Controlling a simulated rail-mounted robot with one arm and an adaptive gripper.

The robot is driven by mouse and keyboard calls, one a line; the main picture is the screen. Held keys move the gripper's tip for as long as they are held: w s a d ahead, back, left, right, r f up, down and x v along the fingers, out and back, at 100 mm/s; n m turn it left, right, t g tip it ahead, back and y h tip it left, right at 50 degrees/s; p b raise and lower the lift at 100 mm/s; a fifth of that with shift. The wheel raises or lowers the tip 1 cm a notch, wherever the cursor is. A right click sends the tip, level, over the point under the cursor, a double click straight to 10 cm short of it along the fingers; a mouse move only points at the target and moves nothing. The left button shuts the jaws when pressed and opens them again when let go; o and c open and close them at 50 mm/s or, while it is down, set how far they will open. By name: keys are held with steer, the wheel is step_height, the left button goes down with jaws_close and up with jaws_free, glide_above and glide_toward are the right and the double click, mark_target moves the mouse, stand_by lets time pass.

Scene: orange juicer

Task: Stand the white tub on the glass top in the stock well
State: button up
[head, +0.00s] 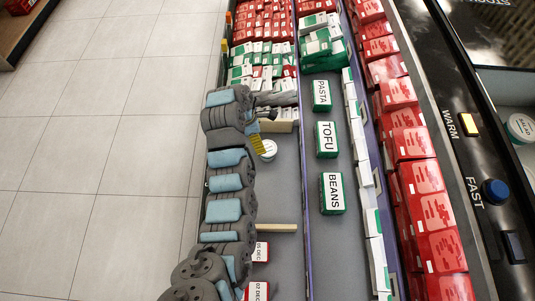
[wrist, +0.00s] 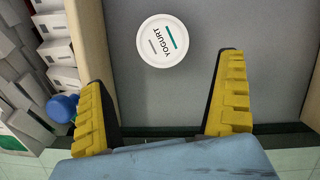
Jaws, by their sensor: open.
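A white round tub with a YOGURT lid (wrist: 163,41) stands on the grey shelf floor, beyond my fingertips in the wrist view. In the head view the tub (head: 269,149) shows beside my gripper, partly hidden. My gripper (wrist: 162,78) is open, its yellow fingers apart, with nothing between them. In the head view only part of a yellow finger of my gripper (head: 256,143) shows. At the right edge another white tub, marked SALAD (head: 521,127), stands in a pale recess. A dark glossy surface marked STOCK (head: 490,28) lies at the top right, cut by the frame.
A wooden divider (wrist: 97,45) runs left of the tub, with white boxes beyond it. PASTA (head: 321,94), TOFU (head: 327,139) and BEANS (head: 333,193) boxes stand in the middle lane. Red boxes (head: 425,180) line the right. A dark panel carries a blue FAST button (head: 495,191).

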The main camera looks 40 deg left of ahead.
mark_target(267, 148)
steer(key=b+x, duration=0.1)
steer(key=x, duration=0.6)
steer(key=shift+r, duration=0.1)
steer(key=b+x, duration=0.1)
steer(key=x, duration=0.1)
steer(key=b+x, duration=0.1)
steer(key=shift+w+d+f, duration=0.15)
steer(key=shift+d+f, duration=0.1)
steer(key=shift+d, duration=0.2)
steer(key=shift+w+f, duration=0.15)
steer(key=shift+f, duration=0.5)
steer(key=shift+c, duration=0.3)
steer(key=c, duration=1.3)
